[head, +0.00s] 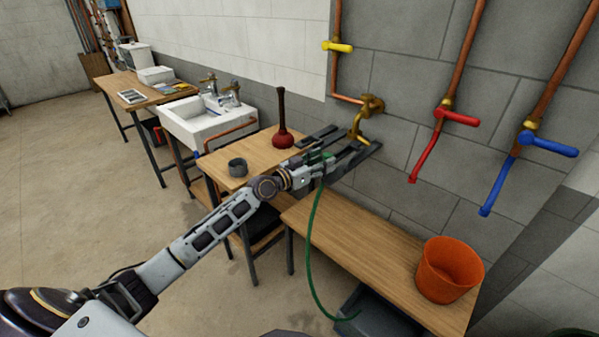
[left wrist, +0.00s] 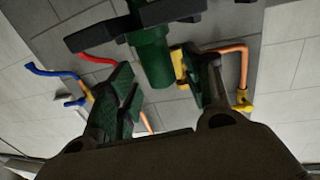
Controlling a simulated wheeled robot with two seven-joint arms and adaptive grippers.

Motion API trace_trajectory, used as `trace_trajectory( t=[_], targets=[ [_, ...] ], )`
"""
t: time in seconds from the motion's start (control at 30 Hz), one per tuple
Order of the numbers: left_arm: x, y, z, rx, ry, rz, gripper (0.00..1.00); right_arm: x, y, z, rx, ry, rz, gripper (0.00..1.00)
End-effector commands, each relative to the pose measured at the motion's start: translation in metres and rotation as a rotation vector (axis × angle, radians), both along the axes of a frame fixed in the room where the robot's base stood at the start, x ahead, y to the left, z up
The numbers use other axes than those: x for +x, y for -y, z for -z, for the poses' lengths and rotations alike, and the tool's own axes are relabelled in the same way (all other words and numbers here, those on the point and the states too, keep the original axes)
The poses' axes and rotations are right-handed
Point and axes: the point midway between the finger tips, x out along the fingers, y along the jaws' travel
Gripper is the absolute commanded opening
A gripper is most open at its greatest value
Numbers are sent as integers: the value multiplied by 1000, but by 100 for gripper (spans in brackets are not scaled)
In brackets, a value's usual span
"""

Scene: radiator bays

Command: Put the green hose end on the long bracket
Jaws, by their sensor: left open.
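The green hose end (left wrist: 152,62) is a short cylinder between the spread fingers of my left gripper (left wrist: 160,98) in the left wrist view. The fingers are open, with gaps on both sides of it. Dark bracket arms (left wrist: 170,13) cross beside the hose end at the top of that view. In the head view my left gripper (head: 318,158) is at the dark bracket (head: 364,154) below the brass tap. The green hose (head: 315,235) hangs down from there. The gripper partly hides the contact, so I cannot tell how the hose end is seated.
An orange bucket (head: 449,270) stands on the near bench (head: 370,248). The brass tap (head: 360,122) is close above my gripper. Red (head: 431,142) and blue (head: 506,170) pipe fittings project right.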

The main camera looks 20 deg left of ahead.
Motion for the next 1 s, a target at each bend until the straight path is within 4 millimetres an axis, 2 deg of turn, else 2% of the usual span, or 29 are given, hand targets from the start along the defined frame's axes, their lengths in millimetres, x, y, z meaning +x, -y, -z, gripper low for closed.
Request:
trace_trajectory(
  t=[0.67,1.0],
  targets=[
    [-52,-28,1,2,0,0,50,16,-8,-2,8,15,1,40],
    [-73,-40,1,1,0,-1,50,30,-15,-4,17,31,3,40]
  ],
)
